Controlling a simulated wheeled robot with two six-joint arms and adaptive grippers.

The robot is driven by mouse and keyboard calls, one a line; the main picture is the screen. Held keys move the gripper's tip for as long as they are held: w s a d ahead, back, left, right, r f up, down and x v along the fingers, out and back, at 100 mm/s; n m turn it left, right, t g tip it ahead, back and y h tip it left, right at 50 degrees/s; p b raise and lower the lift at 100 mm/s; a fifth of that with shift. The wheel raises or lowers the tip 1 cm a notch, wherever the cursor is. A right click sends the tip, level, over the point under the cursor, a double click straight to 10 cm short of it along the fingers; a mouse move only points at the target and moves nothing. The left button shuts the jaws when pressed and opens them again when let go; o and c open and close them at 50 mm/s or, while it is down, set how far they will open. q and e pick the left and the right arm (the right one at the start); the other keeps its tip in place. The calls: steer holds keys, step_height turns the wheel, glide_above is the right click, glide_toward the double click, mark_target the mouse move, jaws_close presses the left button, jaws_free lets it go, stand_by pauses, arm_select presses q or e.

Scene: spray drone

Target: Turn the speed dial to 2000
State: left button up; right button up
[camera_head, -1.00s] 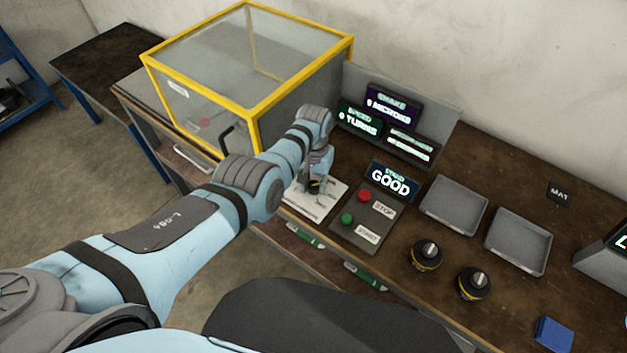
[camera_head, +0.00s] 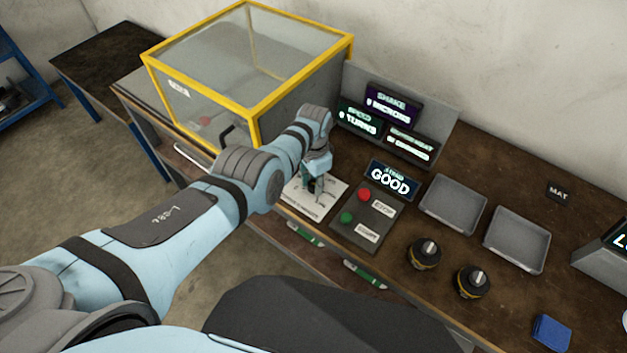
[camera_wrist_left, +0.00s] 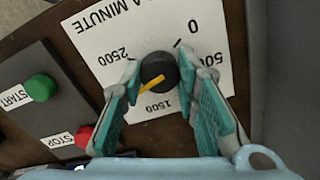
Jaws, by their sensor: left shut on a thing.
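The speed dial (camera_wrist_left: 158,70) is a round black knob with a yellow pointer, on a white card (camera_wrist_left: 95,45) printed with numbers. The pointer slants to the lower left, between 1500 at the bottom and 2500 at the upper left. The mark between those two is hidden behind a finger. My left gripper (camera_wrist_left: 160,73) is shut on the dial, one teal-padded finger on each side. In the head view my left gripper (camera_head: 316,188) reaches down over the card (camera_head: 325,208), and the dial is mostly hidden by the fingers. My right gripper is not in view.
The button box with red stop (camera_head: 364,195) and green start (camera_head: 346,217) buttons is close right of the card. A yellow-framed clear case (camera_head: 245,75) stands behind left.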

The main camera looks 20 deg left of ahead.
mark_target(314, 183)
arm_select(q)
steer(key=shift+w+r, duration=0.1)
stand_by(0.3)
steer(key=o, duration=1.2)
steer(key=shift+c, duration=0.2)
step_height(314, 183, up, 12)
